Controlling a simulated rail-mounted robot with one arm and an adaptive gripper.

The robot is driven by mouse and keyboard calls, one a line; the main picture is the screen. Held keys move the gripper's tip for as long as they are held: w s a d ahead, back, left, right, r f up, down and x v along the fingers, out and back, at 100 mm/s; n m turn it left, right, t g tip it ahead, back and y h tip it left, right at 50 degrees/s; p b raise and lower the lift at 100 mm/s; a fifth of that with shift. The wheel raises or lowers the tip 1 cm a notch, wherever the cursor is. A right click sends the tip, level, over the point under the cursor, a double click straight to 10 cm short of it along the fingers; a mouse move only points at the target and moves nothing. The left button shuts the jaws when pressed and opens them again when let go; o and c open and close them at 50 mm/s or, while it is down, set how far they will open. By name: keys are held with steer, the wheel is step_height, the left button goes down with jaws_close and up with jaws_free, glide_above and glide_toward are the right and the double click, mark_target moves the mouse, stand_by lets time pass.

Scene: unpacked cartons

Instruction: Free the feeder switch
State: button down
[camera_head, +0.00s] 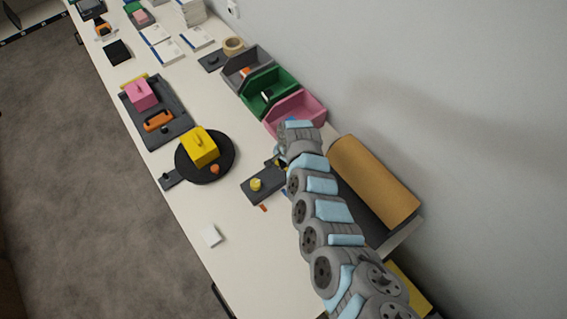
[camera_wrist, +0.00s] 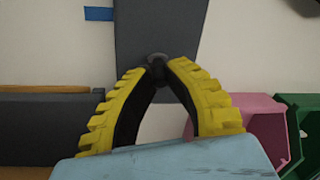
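The task's feeder switch may be on this plate; no label can be read. In the wrist view the grey plate (camera_wrist: 160,30) runs up from between my fingertips. A dark round knob (camera_wrist: 157,62) sits at its lower end. My gripper (camera_wrist: 157,68) has its two yellow toothed fingers drawn in on both sides of this knob, seemingly touching it. In the head view my gripper (camera_head: 280,160) is mostly hidden by my arm.
Pink (camera_head: 296,110), green (camera_head: 268,90) and grey (camera_head: 245,67) bins stand along the wall. A brown roll (camera_head: 373,180) lies right of my arm. A black disc (camera_head: 222,165) carries a yellow block (camera_head: 200,147). A white block (camera_head: 211,236) sits in open table space near the front.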

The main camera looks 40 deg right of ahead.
steer(key=shift+w+a+h, duration=0.1)
steer(key=shift+a+h, duration=0.15)
steer(key=shift+h, duration=0.25)
stand_by(0.7)
steer(key=shift+a+g+h+b, duration=0.35)
steer(key=shift+h+b, duration=0.3)
steer(key=shift+h, duration=0.45)
steer(key=shift+a, duration=0.1)
steer(key=h+b, duration=0.1)
steer(key=b, duration=0.1)
steer(key=a+h+b, duration=0.1)
steer(key=h+b, duration=0.1)
steer(key=shift+w+f+n+b, duration=0.1)
steer(key=shift+f+n+b, duration=0.2)
steer(key=shift+f+b, duration=0.1)
steer(key=shift+a+h+b, duration=0.1)
steer(key=shift+h+b, duration=0.5)
steer(key=shift+r+h+b, duration=0.15)
steer(key=shift+h+b, duration=0.15)
steer(key=shift+b, duration=0.25)
steer(key=c, duration=1)
jaws_free()
steer(key=shift+a, duration=0.1)
steer(key=shift+c, duration=0.2)
